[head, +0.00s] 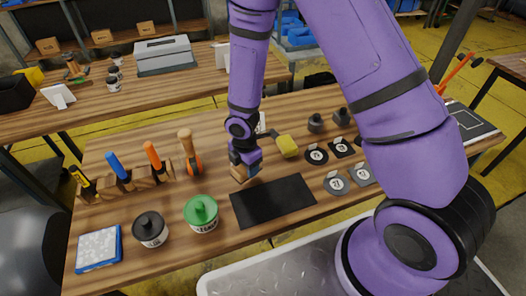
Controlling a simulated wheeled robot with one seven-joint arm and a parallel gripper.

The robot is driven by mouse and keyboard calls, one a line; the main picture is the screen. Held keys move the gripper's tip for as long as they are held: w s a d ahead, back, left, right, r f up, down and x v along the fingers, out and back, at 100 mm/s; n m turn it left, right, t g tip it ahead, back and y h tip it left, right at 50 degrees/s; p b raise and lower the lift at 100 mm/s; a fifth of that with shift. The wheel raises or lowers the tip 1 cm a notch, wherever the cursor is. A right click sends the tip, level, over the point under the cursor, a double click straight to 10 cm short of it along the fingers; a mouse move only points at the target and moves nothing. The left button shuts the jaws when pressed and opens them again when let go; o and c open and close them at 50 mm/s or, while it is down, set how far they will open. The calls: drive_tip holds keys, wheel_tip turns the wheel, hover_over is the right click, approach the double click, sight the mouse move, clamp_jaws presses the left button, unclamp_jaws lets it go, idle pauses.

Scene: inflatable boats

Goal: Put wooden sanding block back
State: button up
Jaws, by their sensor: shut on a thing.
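My gripper (246,172) points down at the middle of the near wooden table, just behind the black mat. It is shut on a small wooden block (238,174), the sanding block, of which only a light brown part shows beneath the fingers. I cannot tell whether the block touches the table. The black mat (272,201) lies bare in front of it. My purple arm covers part of the table's right side.
Left of my gripper stands a wooden rack (120,185) with several tools. A green-lidded jar (201,214), a black-lidded jar (150,229) and a blue-edged tray (98,248) are at the front left. A yellow sponge-like thing (288,146) and several dark round pieces (316,155) lie to the right.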

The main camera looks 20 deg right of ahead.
drive_tip(key=w+d, duration=0.5)
drive_tip(key=w+d+f, duration=0.1)
drive_tip(key=w+d, duration=0.2)
drive_tip(key=shift+w+d, duration=0.3)
drive_tip(key=shift+d+f, duration=0.1)
drive_tip(key=shift+f, duration=1.7)
drive_tip(key=shift+f, duration=0.15)
drive_tip(key=o, duration=1.1)
